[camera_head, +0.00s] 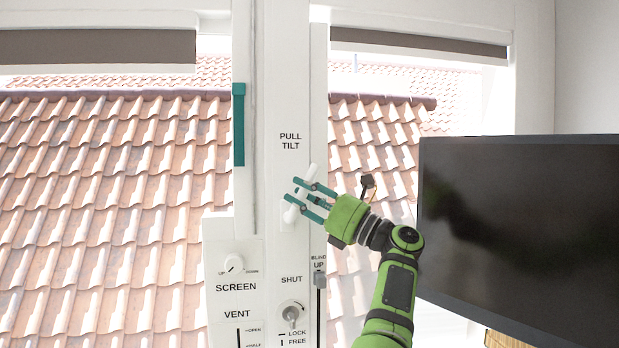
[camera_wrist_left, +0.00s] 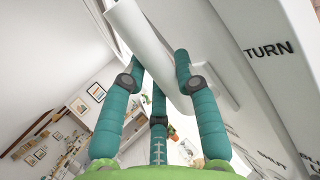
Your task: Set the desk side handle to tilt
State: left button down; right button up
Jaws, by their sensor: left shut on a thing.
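The white handle (camera_head: 290,214) sits on the white window post between two panes, below the words PULL TILT and above the word SHUT. It slants, with its upper end leaning right. My left gripper (camera_head: 302,195) is shut on the handle's middle, its teal fingers reaching across it from the right. In the left wrist view the white bar (camera_wrist_left: 138,38) runs between the teal fingers (camera_wrist_left: 155,80), and the word TURN shows on the post to the right. The handle's mount is partly hidden by the fingers. My right gripper is not in view.
A dark monitor (camera_head: 520,235) stands right of my arm. Left of the post are a teal bar (camera_head: 238,125) and a SCREEN knob (camera_head: 233,264). Below are a key lock (camera_head: 292,314) and a BLIND UP slider (camera_head: 319,279).

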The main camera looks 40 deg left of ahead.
pick_arm(q)
jog(key=r+n+h+p, duration=0.1)
jog(key=s+a+r+n+h+p, duration=0.1)
jog(key=p, duration=0.1)
jog(key=shift+s+a+f+n+h+p, duration=0.1)
jog(key=shift+s+a+n+h+p, duration=0.25)
jog(key=shift+n+h+p, duration=0.45)
jog(key=shift+s+a+f+h, duration=0.15)
jog(key=shift+s+h, duration=0.1)
jog(key=shift+h, duration=0.25)
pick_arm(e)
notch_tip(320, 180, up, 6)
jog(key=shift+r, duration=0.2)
pick_arm(q)
jog(key=shift+n, duration=0.3)
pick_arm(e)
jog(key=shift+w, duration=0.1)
pick_arm(q)
jog(key=c, duration=1.2)
grip_release()
jog(key=shift+s+a+f, duration=0.1)
jog(key=shift+a+f, duration=0.15)
jog(key=shift+f, duration=0.05)
jog(key=shift+w+d, duration=0.2)
jog(key=shift+d, duration=0.2)
jog(key=v, duration=0.6)
jog(key=shift+d, duration=0.25)
